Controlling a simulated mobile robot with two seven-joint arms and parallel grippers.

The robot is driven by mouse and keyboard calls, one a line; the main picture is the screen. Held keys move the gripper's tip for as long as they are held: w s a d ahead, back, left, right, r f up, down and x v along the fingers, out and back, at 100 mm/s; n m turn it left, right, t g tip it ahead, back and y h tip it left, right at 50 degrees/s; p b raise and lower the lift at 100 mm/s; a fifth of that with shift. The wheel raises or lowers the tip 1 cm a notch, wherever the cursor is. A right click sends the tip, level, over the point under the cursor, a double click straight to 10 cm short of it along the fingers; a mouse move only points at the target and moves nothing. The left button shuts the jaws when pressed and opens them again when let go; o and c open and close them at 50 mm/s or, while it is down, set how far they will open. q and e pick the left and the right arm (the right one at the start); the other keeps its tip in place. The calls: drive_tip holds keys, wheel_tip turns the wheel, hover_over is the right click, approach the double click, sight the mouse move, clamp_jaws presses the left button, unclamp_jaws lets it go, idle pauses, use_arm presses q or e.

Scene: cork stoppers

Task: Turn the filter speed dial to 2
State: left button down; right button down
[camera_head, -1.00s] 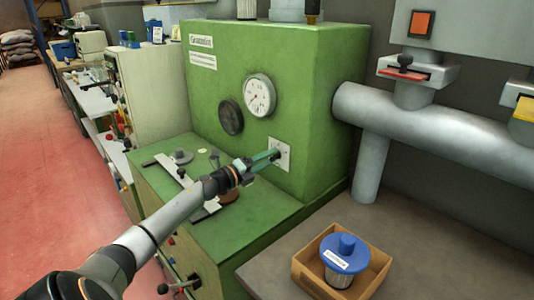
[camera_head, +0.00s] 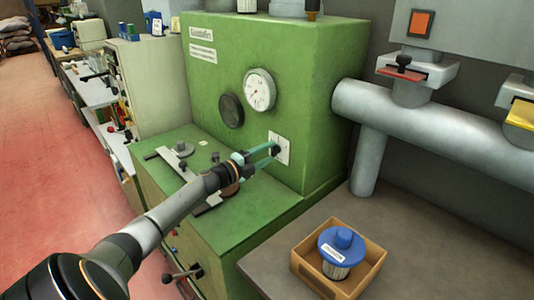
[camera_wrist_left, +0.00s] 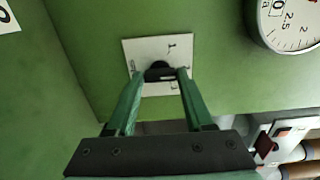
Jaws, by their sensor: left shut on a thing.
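The filter speed dial (camera_wrist_left: 160,72) is a small dark knob on a white square plate (camera_wrist_left: 149,48) on the green machine's front. The plate also shows in the head view (camera_head: 284,154). My left gripper (camera_head: 273,150) reaches it from the left with two green fingers. In the left wrist view its fingertips (camera_wrist_left: 160,77) are on both sides of the knob, shut on it. My right gripper is not in view.
A round gauge (camera_head: 259,90) and a dark disc (camera_head: 231,110) sit above the plate on the green machine (camera_head: 300,70). A cardboard box (camera_head: 368,270) with a blue-lidded filter (camera_head: 341,240) stands at lower right. A grey pipe (camera_head: 430,125) runs along the right.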

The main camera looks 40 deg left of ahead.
use_arm(q)
drive_tip(key=shift+c, duration=1.4)
unclamp_jaws()
drive_tip(key=s+a, duration=0.1)
drive_tip(key=s, duration=1.1)
drive_tip(key=shift+s, duration=0.25)
